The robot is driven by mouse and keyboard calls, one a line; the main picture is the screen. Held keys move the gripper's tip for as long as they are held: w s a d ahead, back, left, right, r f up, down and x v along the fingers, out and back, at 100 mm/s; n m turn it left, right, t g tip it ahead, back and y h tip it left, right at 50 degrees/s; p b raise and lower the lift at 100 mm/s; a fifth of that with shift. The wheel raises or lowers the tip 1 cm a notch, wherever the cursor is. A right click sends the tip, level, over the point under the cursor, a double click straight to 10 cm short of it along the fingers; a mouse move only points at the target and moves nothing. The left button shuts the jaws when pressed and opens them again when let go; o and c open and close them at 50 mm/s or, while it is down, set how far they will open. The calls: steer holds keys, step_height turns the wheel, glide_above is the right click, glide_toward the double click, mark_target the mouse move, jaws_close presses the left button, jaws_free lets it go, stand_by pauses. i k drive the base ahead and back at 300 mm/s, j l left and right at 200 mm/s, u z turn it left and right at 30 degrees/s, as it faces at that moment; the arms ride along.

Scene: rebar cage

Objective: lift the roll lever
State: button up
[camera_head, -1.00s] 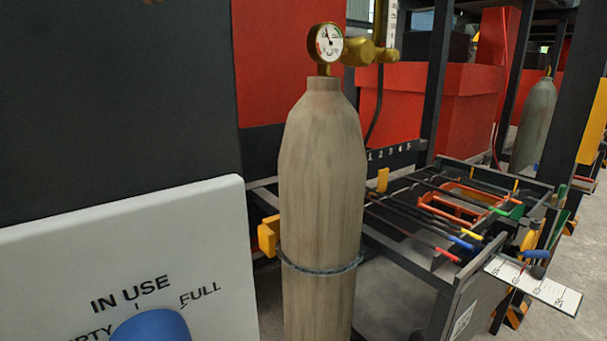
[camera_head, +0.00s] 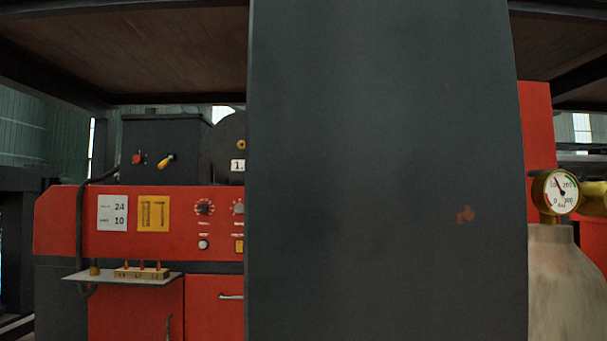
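A small yellow-handled lever (camera_head: 166,160) sits tilted on the front of a black box (camera_head: 185,130), on top of a red machine (camera_head: 65,220) at the left. I cannot tell whether it is the roll lever. A small red knob (camera_head: 138,158) is to its left. A dark round part (camera_head: 228,140) with a white label is to the right of the box, partly hidden by a dark column. My gripper is not in view.
A wide dark column or panel (camera_head: 385,170) stands close in front, covering the middle. A gas cylinder (camera_head: 565,280) with a gauge (camera_head: 562,192) stands at the right edge. A small shelf (camera_head: 122,277) with several small parts juts from the red machine.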

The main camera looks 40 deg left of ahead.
mark_target(162, 164)
steer(key=u, duration=1.7)
steer(key=i+j+z, duration=0.25)
steer(key=i+j, duration=0.5)
steer(key=i, duration=0.25)
steer(key=i+j+z, duration=0.25)
steer(key=i+j, duration=0.65)
steer(key=j, duration=0.1)
